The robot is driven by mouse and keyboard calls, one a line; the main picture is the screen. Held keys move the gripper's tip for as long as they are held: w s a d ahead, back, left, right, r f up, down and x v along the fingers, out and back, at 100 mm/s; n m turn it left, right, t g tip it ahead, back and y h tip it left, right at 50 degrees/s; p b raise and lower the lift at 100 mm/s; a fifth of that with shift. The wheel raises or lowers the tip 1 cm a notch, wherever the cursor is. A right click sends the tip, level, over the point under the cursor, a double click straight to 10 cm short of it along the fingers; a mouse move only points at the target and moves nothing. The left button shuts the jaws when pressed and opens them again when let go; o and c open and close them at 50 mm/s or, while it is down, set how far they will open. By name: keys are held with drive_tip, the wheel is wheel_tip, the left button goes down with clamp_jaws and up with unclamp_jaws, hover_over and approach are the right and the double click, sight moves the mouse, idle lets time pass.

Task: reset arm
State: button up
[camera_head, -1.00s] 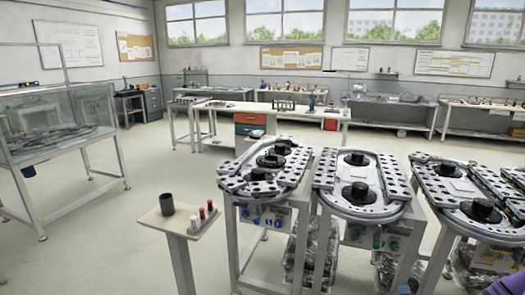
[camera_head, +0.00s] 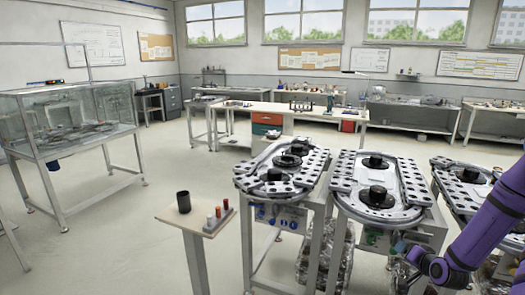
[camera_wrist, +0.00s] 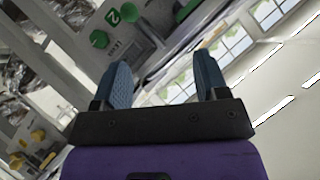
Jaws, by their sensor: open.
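My purple arm enters the head view at the right edge, in front of the rightmost ring track (camera_head: 470,185). My gripper (camera_head: 412,268) is at the arm's lower left end in that view, low beside the track stands, and its fingers are small there. In the wrist view my gripper (camera_wrist: 165,80) has two blue-grey fingers standing apart with nothing between them. Behind them the wrist view shows a tilted panel with green knobs (camera_wrist: 112,25) and the windows.
Two more ring tracks (camera_head: 282,165) (camera_head: 378,190) stand left of my arm. A small stand (camera_head: 180,220) holds a dark cup (camera_head: 184,202) and several small vials (camera_head: 218,214). A glass-walled table (camera_head: 75,125) is at the left. The floor between is clear.

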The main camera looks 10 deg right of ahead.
drive_tip(key=s+a+r+n+g, duration=0.15)
drive_tip(key=a+r, duration=0.35)
drive_tip(key=r, duration=0.5)
drive_tip(key=a+r+n+g, duration=0.2)
drive_tip(key=a+r+n, duration=0.15)
drive_tip(key=r, duration=0.55)
drive_tip(key=s+a+r+n+g, duration=0.1)
drive_tip(key=a+r+g, duration=0.1)
drive_tip(key=a+r, duration=0.6)
drive_tip(key=s+a+r+n, duration=0.1)
drive_tip(key=s+a+r, duration=0.3)
drive_tip(key=s, duration=0.4)
drive_tip(key=s+a+r+n+g+y, duration=0.1)
drive_tip(key=s+a+r, duration=0.3)
drive_tip(key=s, duration=0.5)
drive_tip(key=s+a+r+n+g, duration=0.1)
drive_tip(key=s+a+r, duration=0.3)
drive_tip(key=s+r, duration=0.3)
drive_tip(key=shift+s+r, duration=0.2)
drive_tip(key=shift+s, duration=0.45)
